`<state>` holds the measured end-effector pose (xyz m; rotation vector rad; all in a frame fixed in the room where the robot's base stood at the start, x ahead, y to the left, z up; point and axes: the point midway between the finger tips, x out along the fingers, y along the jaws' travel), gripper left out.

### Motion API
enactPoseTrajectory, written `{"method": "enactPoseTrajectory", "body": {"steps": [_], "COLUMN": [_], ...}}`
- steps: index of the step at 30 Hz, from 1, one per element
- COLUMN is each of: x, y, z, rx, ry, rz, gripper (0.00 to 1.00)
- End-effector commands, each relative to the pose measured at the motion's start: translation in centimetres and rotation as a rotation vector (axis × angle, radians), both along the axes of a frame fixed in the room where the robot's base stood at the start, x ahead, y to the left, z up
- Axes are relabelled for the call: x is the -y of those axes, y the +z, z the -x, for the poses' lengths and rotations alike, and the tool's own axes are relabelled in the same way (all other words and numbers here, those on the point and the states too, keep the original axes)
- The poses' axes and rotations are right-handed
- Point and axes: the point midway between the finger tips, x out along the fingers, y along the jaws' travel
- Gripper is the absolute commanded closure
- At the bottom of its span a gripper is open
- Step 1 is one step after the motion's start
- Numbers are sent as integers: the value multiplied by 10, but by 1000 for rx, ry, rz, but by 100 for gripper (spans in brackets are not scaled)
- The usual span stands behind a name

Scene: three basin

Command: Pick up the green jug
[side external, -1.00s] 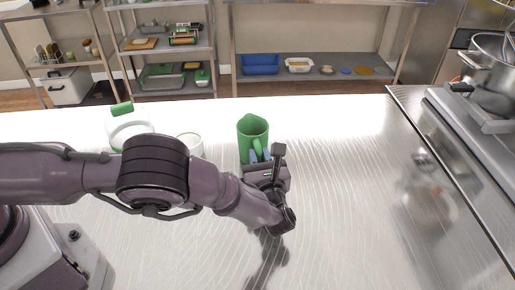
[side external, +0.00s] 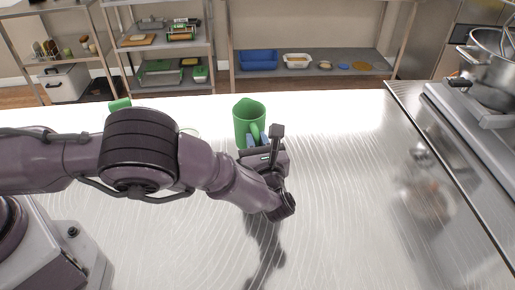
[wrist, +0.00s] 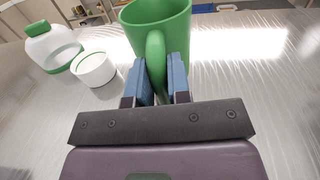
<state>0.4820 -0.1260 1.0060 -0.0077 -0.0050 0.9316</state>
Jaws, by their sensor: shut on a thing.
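The green jug (side external: 249,118) is upright near the middle of the counter's far part in the side external view. In the wrist view the jug (wrist: 160,22) is straight ahead, with its handle pointing toward me. My gripper (wrist: 162,84) has its blue fingers on either side of the handle and is shut on it. In the side external view my gripper (side external: 258,142) is at the jug's near side, and the wrist hides part of the fingers. I cannot tell for sure whether the jug's base touches the counter.
A white bottle with a green cap (wrist: 50,46) and a small white cup (wrist: 93,68) stand left of the jug. My arm mostly hides them in the side external view. A mixer with a steel bowl (side external: 487,68) stands at the right. The counter (side external: 350,170) right of the jug is clear.

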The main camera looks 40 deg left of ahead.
Motion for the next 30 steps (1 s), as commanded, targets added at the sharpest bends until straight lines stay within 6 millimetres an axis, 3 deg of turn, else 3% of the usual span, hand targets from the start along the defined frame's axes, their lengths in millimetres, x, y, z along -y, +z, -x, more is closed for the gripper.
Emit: {"method": "enactPoseTrajectory", "body": {"steps": [16, 30], "x": [-13, -26], "y": [59, 82], "z": [49, 102], "rx": [-1, -1], "ry": [1, 1], "rz": [1, -1], "gripper": [100, 100]}}
